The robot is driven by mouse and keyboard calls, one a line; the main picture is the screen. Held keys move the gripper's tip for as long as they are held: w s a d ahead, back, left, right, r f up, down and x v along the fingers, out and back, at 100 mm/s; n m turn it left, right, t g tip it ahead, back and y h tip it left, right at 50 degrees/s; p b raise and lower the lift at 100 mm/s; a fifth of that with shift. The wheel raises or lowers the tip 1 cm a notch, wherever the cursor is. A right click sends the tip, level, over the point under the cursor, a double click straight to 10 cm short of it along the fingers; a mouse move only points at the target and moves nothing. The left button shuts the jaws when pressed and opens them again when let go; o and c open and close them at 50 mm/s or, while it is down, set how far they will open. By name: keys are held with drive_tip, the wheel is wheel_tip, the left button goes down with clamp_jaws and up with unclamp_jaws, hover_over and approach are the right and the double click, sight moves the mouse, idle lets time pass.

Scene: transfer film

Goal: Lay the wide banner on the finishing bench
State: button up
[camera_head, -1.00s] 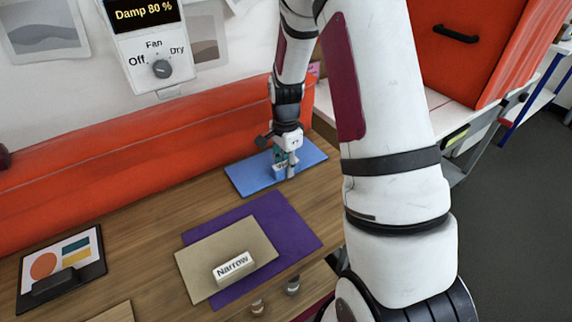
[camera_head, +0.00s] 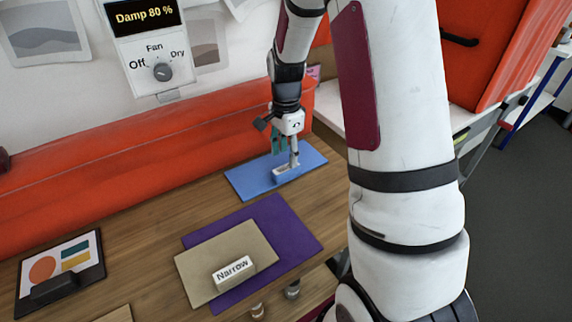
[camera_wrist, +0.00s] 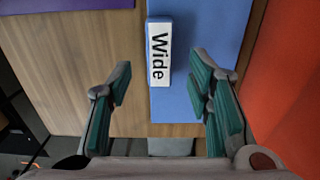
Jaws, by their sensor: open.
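A blue sheet (camera_head: 250,179) lies flat on the wooden bench (camera_head: 165,220), near its right end in the head view. A white block marked "Wide" (camera_wrist: 159,50) rests on the sheet; it also shows in the head view (camera_head: 284,172). My gripper (camera_head: 287,154) is just above the block. In the wrist view its two teal-padded fingers (camera_wrist: 160,85) are apart, with nothing held between them. The block's lettered end points toward the gap between the fingers. I cannot tell whether this wooden bench is the finishing bench.
A purple sheet (camera_head: 290,232) lies under a tan sheet (camera_head: 202,262) bearing a block marked "Narrow" (camera_head: 233,271). A print on a dark board (camera_head: 62,268) lies at left. An orange padded roll (camera_head: 120,160) runs behind the bench. A fan dial panel (camera_head: 158,68) hangs above.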

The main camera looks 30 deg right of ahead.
drive_tip(key=s+a+r+n+t, duration=0.1)
drive_tip(key=s+a+r+n, duration=0.3)
drive_tip(key=r, duration=0.5)
drive_tip(key=s+a+r+n+t, duration=0.1)
drive_tip(key=s+a+r+n, duration=0.35)
drive_tip(key=r, duration=0.45)
drive_tip(key=s+a+r+n+t, duration=0.1)
drive_tip(key=s+a+n, duration=0.1)
drive_tip(key=s+n, duration=0.2)
drive_tip(key=s+a+r+n+t, duration=0.1)
drive_tip(key=s+n, duration=0.4)
drive_tip(key=s, duration=0.6)
drive_tip(key=shift+a+r+t, duration=0.3)
drive_tip(key=shift+a+r, duration=0.3)
drive_tip(key=shift+a, duration=0.65)
drive_tip(key=shift+n, duration=0.25)
